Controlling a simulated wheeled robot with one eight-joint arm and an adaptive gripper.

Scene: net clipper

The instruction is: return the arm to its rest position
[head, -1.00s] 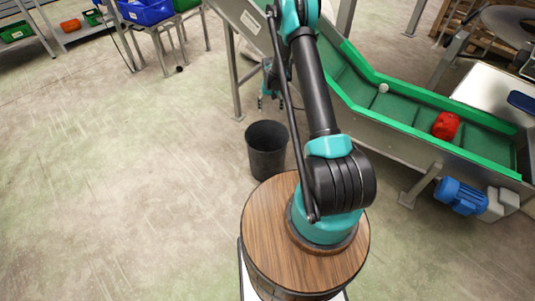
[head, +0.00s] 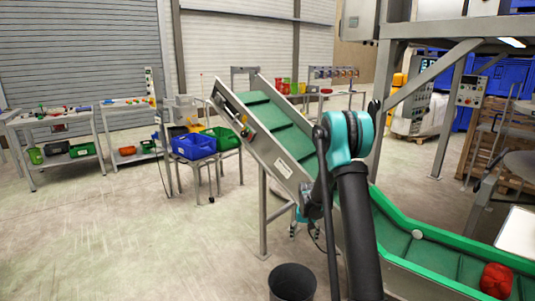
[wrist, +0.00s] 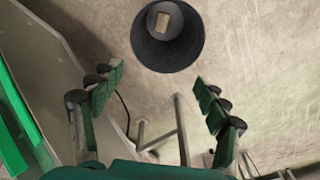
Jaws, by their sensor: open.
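My arm rises beside the conveyor in the head view, bent at its teal and black elbow. My gripper (wrist: 160,78) is open in the wrist view, its two green-padded fingers spread wide with nothing between them. It points down over the floor near a black bin (wrist: 168,58), which is at the top of that view. A small light-brown block (wrist: 163,22) lies inside the bin. The bin also shows in the head view (head: 293,283), cut by the bottom edge. In the head view the gripper is mostly hidden behind the arm and the conveyor's side.
The inclined conveyor (head: 272,118), with green belt and sides, stands right beside my arm. A red item (head: 496,280) and a white ball (head: 417,234) lie on its belt. The floor at left is clear.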

